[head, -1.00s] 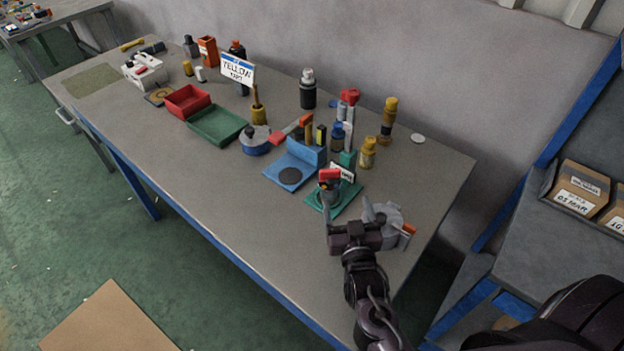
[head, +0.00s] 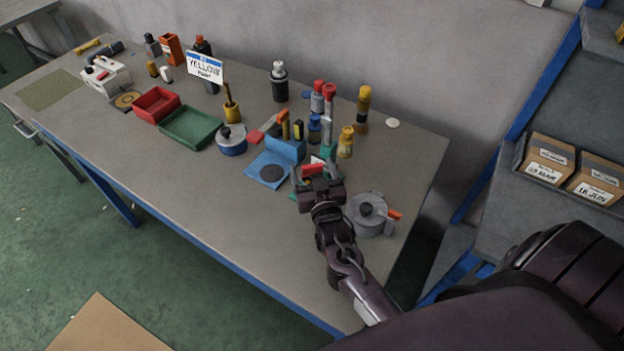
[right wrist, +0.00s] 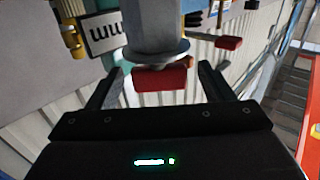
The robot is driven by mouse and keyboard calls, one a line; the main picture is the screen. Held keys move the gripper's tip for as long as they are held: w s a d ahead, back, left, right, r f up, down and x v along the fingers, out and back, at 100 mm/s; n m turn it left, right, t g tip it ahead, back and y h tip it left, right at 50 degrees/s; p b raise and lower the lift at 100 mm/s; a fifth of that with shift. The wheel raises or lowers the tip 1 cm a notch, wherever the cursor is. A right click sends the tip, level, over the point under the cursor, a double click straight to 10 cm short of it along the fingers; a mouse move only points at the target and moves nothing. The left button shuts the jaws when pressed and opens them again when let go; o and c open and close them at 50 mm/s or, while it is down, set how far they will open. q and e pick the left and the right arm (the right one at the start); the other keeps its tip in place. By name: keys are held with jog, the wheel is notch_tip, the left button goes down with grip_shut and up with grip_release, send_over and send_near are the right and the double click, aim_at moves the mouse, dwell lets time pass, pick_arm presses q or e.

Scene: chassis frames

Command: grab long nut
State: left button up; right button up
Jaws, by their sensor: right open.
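My right gripper (head: 314,174) is open over the green stand at the right part of the bench. Its fingers stand on either side of a small red block (head: 313,168). In the right wrist view the open gripper (right wrist: 160,76) has the red block (right wrist: 162,78) between its fingers, with no clear contact. A grey flanged cylinder (right wrist: 155,32) shows just beyond the block. I cannot tell whether this cylinder is the long nut. The green stand is mostly hidden by the gripper. My left gripper is not in view.
A grey lidded pot (head: 369,216) stands close right of the gripper. A blue stand (head: 268,172) is to its left, and a yellow bottle (head: 346,143) and several other bottles are behind. The bench front (head: 230,215) is clear. A white card (right wrist: 103,34) shows in the wrist view.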

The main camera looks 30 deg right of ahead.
jog(key=shift+w+d, duration=0.15)
jog(key=shift+w, duration=0.3)
jog(key=shift+c, duration=0.2)
jog(key=c, duration=1.4)
jog(key=shift+c, duration=0.9)
jog(key=shift+r, duration=0.1)
